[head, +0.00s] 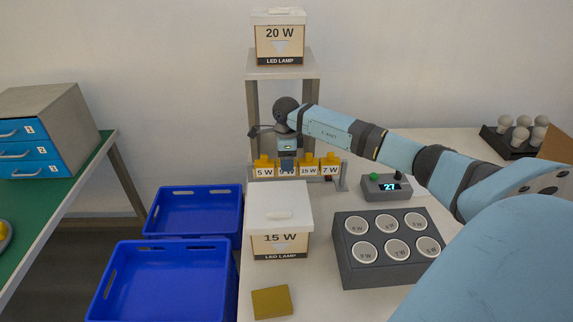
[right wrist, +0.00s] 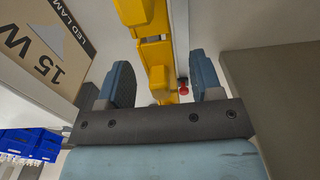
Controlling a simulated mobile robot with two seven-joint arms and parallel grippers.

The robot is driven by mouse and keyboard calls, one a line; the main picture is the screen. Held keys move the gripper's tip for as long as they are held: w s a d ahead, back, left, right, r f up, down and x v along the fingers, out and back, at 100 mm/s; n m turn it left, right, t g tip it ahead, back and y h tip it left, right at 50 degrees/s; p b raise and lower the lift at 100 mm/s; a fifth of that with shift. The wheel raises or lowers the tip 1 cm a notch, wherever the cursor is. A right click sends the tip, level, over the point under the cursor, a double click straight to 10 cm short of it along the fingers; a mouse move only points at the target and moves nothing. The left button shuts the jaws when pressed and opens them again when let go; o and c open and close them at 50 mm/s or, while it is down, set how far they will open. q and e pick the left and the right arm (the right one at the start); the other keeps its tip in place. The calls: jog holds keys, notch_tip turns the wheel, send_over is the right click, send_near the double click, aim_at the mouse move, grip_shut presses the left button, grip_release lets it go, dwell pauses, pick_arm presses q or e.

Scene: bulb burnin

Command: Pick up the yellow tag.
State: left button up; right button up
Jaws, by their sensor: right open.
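A row of yellow tags with white labels hangs on a low rail at the back of the table; they read 5 W (head: 264,167), 15 W (head: 308,168) and 7 W (head: 330,167). My right gripper (head: 287,165) points down in front of another tag between 5 W and 15 W, which it partly hides. In the right wrist view, yellow tag parts (right wrist: 157,58) show between and beyond the two open fingers of the right gripper (right wrist: 160,82). Contact cannot be made out. My left gripper is not in view.
A white 15 W lamp box (head: 279,215) stands just in front of the rail. A grey socket block (head: 390,272), a timer (head: 386,188) and an olive block (head: 272,302) are on the table. Blue crates (head: 160,290) stand left. A 20 W box (head: 279,40) tops a shelf.

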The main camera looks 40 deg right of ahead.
jog(key=shift+f, duration=0.5)
jog(key=c, duration=1)
jog(key=shift+r, duration=0.15)
